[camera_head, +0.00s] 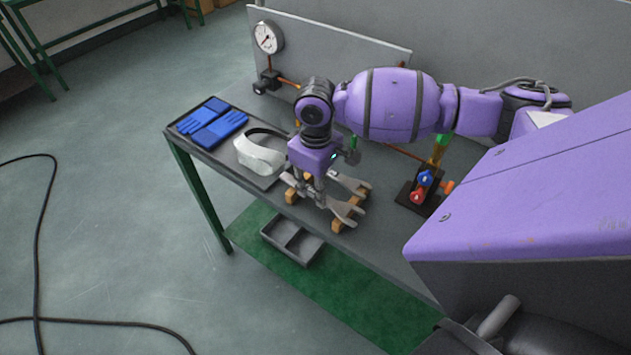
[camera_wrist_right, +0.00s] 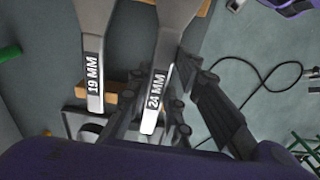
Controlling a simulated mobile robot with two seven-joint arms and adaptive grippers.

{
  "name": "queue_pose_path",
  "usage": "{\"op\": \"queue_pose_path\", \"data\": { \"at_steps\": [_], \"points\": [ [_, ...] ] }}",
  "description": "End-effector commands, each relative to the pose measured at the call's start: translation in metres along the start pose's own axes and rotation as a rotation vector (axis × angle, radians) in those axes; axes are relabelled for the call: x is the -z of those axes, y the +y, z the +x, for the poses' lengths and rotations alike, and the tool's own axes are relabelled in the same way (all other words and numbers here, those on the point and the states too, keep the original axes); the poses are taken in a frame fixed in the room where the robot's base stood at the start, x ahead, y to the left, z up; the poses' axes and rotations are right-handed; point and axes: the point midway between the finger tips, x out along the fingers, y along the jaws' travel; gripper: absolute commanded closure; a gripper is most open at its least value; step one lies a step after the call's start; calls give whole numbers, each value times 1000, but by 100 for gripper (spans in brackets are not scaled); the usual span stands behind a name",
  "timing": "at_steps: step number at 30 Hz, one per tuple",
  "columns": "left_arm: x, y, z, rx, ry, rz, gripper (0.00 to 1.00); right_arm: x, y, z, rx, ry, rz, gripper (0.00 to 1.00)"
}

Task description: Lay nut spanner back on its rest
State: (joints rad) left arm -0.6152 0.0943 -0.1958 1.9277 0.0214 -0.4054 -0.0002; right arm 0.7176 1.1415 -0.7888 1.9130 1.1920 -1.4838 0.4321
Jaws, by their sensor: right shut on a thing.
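My right gripper (camera_head: 318,190) points down over the front of the bench and is shut on the handle of the spanner marked 24 MM (camera_wrist_right: 158,80). That spanner's forked head (camera_head: 346,211) shows in the head view near the front wooden block (camera_head: 338,226). I cannot tell whether it touches the block. In the right wrist view the fingers (camera_wrist_right: 158,100) sit on both sides of its handle. A second spanner, marked 19 MM (camera_wrist_right: 92,75), lies beside it, across a wooden block (camera_wrist_right: 121,88). My left gripper is not in view.
Left of the spanners, a tray holds a white face shield (camera_head: 262,152) and blue gloves (camera_head: 212,124). A gauge (camera_head: 268,38) stands behind.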

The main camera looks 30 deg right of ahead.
Motion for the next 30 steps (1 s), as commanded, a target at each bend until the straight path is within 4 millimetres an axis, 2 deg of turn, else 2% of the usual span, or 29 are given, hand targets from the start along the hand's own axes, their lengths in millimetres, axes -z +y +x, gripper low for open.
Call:
{"op": "queue_pose_path", "data": {
  "at_steps": [8,9,13,23,26,30],
  "points": [
    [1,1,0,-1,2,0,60,0,0,0,0,1,0,100],
    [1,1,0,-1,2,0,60,0,0,0,0,1,0,77],
    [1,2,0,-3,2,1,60,0,0,0,0,1,0,60],
    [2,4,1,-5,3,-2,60,0,0,-1,0,0,0,59],
    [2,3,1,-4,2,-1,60,1,0,-9,0,2,1,59],
    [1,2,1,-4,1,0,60,1,1,-33,-2,5,1,59]
  ]
}}
